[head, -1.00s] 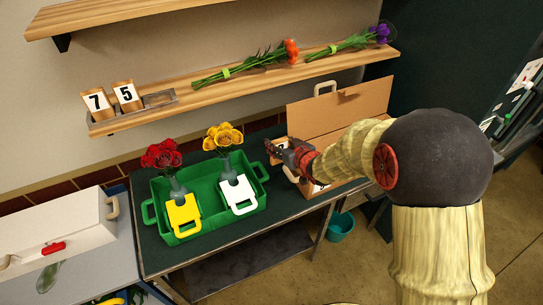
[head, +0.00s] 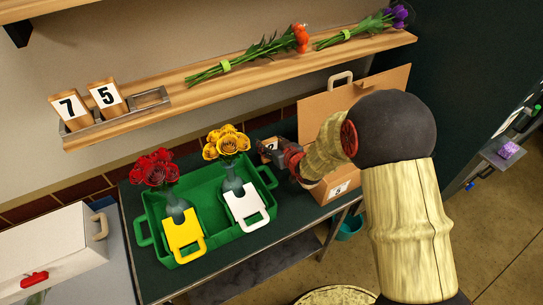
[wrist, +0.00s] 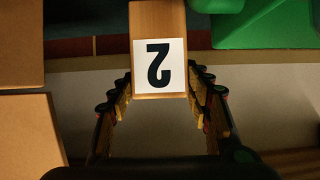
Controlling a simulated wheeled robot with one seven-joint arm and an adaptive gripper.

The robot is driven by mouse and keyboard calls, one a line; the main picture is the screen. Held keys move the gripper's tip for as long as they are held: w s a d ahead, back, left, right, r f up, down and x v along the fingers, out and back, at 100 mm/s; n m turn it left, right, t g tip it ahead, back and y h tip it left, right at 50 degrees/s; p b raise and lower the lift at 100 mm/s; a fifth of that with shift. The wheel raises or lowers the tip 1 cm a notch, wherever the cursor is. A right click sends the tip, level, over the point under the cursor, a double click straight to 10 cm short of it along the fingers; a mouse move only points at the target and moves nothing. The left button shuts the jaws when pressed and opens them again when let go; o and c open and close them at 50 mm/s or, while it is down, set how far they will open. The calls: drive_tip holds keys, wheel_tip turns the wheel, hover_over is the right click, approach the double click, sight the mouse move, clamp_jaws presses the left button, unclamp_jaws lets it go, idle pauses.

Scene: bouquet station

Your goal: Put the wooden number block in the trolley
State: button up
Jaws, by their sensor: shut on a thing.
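My gripper (head: 268,150) is shut on the wooden number block (wrist: 158,20). In the wrist view the block sits between the fingertips, and its white face shows an upside-down black 2. In the head view only a small part of the block (head: 269,143) shows at the fingertips. They are between the green tray (head: 255,229) and the open cardboard box (head: 350,100), over the dark table. I cannot make out for certain which thing is the trolley.
The green tray holds two vases with red flowers (head: 155,167) and yellow flowers (head: 226,143). A white case (head: 50,245) is at left.

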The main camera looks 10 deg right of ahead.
sight(270, 161)
drive_tip(key=shift+f+b, duration=0.6)
drive_tip(key=shift+f, duration=1.95)
drive_tip(key=shift+f, duration=0.1)
drive_tip(key=o, duration=1.2)
drive_tip(key=shift+c, duration=0.2)
